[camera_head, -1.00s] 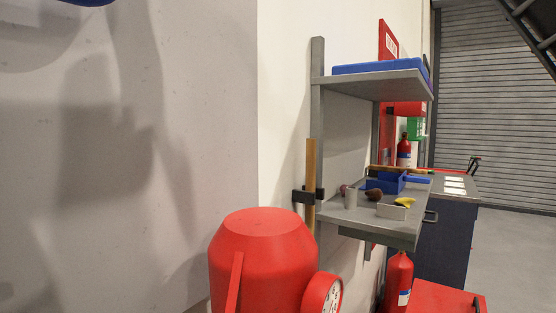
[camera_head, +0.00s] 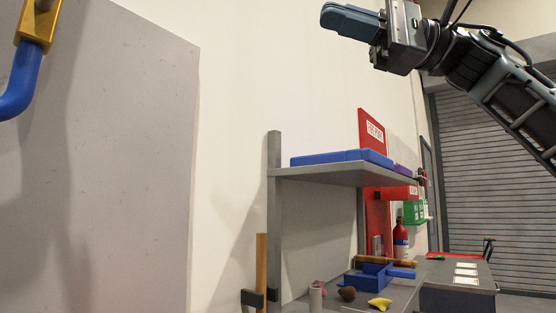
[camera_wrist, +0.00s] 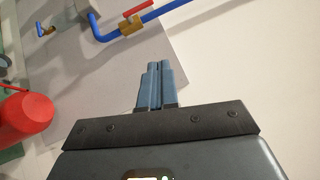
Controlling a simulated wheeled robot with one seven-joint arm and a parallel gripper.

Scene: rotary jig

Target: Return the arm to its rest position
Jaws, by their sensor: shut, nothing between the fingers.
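My gripper (camera_head: 352,20) is at the top right of the head view, raised above the shelf and pointing left. Its two blue-grey fingers are together with nothing between them. In the wrist view the closed fingers (camera_wrist: 155,86) point up the picture toward a pale wall panel, touching nothing. My dark arm reaches in from the right edge of the head view.
A grey shelf unit (camera_head: 273,200) carries blue trays (camera_head: 342,157) on top and small items, including a blue box (camera_head: 370,279), below. A blue pipe (camera_head: 20,85) with a brass fitting is at upper left. A red vessel (camera_wrist: 25,112) shows in the wrist view.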

